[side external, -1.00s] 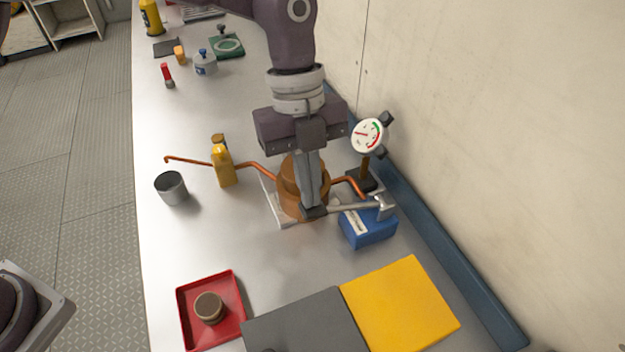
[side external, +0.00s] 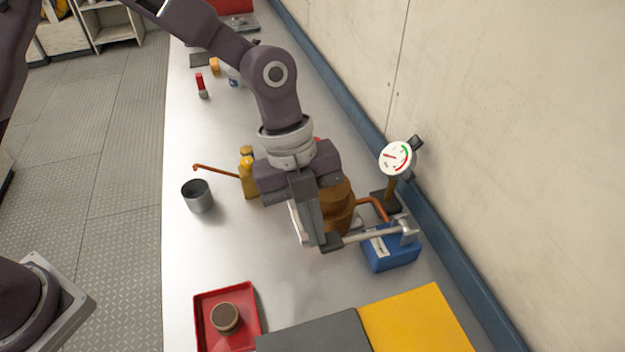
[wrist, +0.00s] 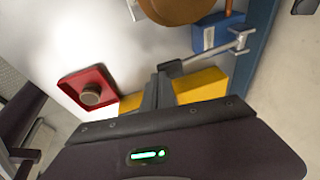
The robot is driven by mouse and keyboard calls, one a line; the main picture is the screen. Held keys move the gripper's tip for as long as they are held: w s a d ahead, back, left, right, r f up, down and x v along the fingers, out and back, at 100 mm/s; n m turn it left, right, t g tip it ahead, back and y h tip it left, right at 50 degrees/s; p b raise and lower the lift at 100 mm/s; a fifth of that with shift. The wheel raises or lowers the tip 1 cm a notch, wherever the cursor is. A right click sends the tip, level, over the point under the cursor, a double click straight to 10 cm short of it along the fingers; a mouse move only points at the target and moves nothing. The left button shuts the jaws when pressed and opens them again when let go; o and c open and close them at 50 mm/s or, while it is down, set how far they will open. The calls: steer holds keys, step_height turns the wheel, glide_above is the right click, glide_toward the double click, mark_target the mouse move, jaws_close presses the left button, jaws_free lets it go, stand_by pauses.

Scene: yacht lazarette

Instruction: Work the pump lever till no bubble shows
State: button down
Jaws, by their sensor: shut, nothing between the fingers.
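A brown, drum-shaped body (side external: 338,210) stands on a pale base, partly hidden behind my gripper, and I take it for the pump. A grey rod (side external: 370,236) with a crosspiece end, possibly the pump lever, reaches across to the blue box (side external: 392,251). My gripper (side external: 321,243) is shut, pointing down, at the rod's dark near end; whether they touch is unclear. The wrist view also shows the rod (wrist: 205,55) running up right from the fingertips (wrist: 162,74). A round gauge (side external: 397,157) has a red needle. I can make out no bubble.
A red tray (side external: 200,322) holds a brown round piece (side external: 226,318). Grey and yellow panels (side external: 418,322) lie at the near edge. A grey cup (side external: 197,196) and a yellow bottle (side external: 249,180) stand left. The wall with its blue strip (side external: 460,270) bounds the right.

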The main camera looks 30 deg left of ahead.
steer(key=s+v, duration=0.1)
steer(key=v, duration=1.1)
steer(key=shift+s+a, duration=0.3)
steer(key=shift+a, duration=0.1)
steer(key=s+a+r+n+t+y, duration=0.1)
steer(key=s+a+r+n+t, duration=0.1)
steer(key=s+a+n, duration=0.6)
steer(key=s+a+r+n+t+y, duration=0.2)
steer(key=s+a+n, duration=0.6)
steer(key=n, duration=1.1)
steer(key=a+r+t, duration=0.1)
steer(key=a+t, duration=0.1)
steer(key=a, duration=0.2)
steer(key=shift+s+a+r+t, duration=0.2)
steer(key=shift+s+a+t, duration=0.15)
steer(key=shift+s+t, duration=0.05)
